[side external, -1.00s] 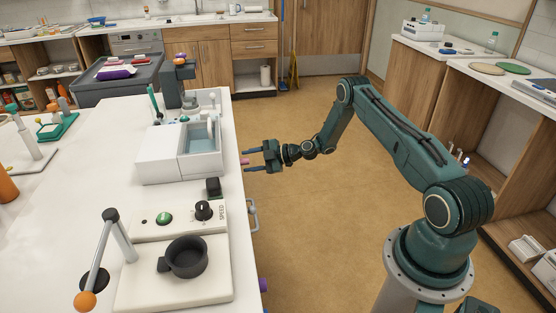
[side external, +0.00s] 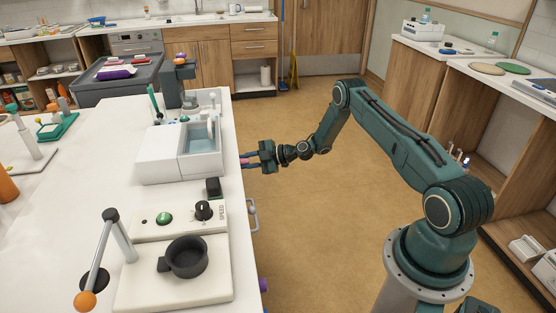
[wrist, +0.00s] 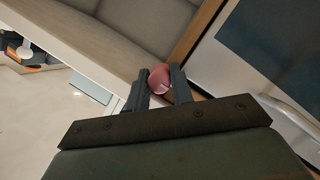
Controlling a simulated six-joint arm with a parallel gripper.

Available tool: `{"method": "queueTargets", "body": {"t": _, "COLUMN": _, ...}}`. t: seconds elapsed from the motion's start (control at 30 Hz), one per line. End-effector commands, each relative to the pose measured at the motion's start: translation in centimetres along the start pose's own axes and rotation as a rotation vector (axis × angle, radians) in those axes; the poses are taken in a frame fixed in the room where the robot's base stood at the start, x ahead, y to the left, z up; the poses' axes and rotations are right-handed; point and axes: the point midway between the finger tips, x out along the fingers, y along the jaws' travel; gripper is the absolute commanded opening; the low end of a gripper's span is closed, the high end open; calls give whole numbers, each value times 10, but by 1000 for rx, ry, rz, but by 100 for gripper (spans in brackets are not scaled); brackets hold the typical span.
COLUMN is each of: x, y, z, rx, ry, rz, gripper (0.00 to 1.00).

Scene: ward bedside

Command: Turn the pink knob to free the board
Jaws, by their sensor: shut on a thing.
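The pink knob (wrist: 159,77) is round with a pale mark on its face. In the wrist view it sits between the two dark fingers of my gripper (wrist: 157,90), which are shut on it. In the side view the pink knob (side external: 245,160) shows as a small patch at the white table's right edge, partly covered by the fingers. My gripper (side external: 250,162) reaches it from the right, roughly level. I cannot tell which part is the board.
The white table (side external: 75,220) carries a white basin unit (side external: 200,150), a black pot (side external: 186,257) and a lever with an orange ball (side external: 85,299). A metal handle (side external: 253,214) sticks out of the table's side. The floor right of the table is clear.

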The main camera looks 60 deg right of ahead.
Motion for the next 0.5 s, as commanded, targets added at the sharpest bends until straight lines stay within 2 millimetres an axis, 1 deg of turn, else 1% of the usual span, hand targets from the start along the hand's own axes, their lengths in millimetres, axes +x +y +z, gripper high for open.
{"method": "queueTargets", "body": {"t": 0.27, "x": 0, "y": 1, "z": 0, "rx": 71, "ry": 1, "rz": -31, "gripper": 0}}
{"method": "queueTargets", "body": {"t": 0.5, "x": -1, "y": 1, "z": 0, "rx": 209, "ry": 1, "rz": -88, "gripper": 0}}
